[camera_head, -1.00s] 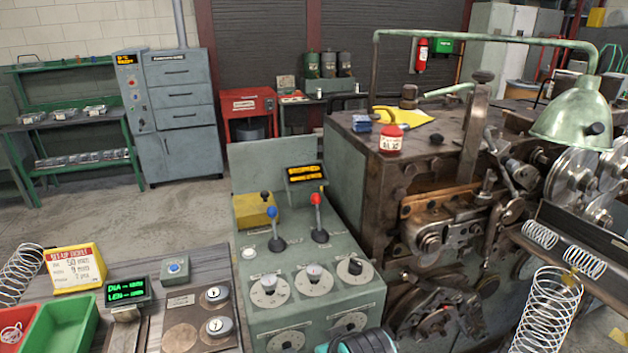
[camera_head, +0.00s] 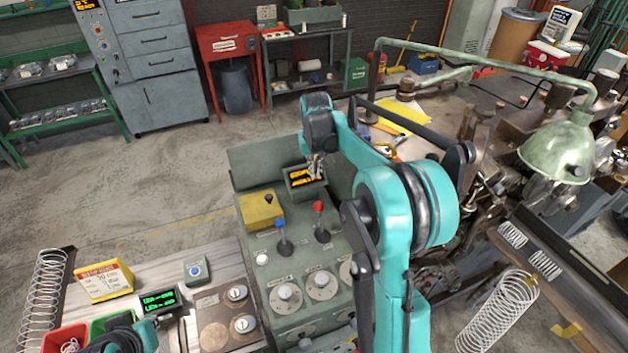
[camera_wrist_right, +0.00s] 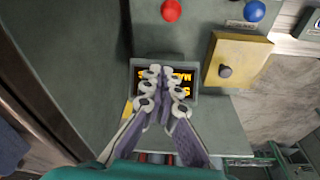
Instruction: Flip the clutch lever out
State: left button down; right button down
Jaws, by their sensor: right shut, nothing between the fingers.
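The control console carries a red-knobbed lever (camera_head: 320,212) and a blue-knobbed lever (camera_head: 281,230); the labels are too small to read, so I cannot tell which is the clutch lever. Both stand roughly upright. In the right wrist view the red knob (camera_wrist_right: 171,10) and blue knob (camera_wrist_right: 254,11) are at the top edge, beyond the fingertips. My right gripper (camera_head: 316,172) is shut and empty, in front of the small orange-text display behind the levers. In the right wrist view its fingers (camera_wrist_right: 162,74) overlap that display. Only a bit of my left arm shows at bottom left; its fingers are hidden.
The display (camera_head: 297,182) and a yellow box with a dark knob (camera_head: 262,210) stand behind the levers. Dials (camera_head: 285,297) line the console front. The coiler machine and green lamp (camera_head: 560,150) are at right. A wooden bench is at left.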

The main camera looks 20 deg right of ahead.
jog(key=shift+s, duration=0.1)
jog(key=shift+f, duration=0.1)
send_over(320, 216)
jog(key=w, duration=0.4)
notch_tip(320, 216, down, 9)
jog(key=shift+d, duration=0.45)
jog(key=shift+w, duration=0.15)
jog(key=shift+s, duration=0.2)
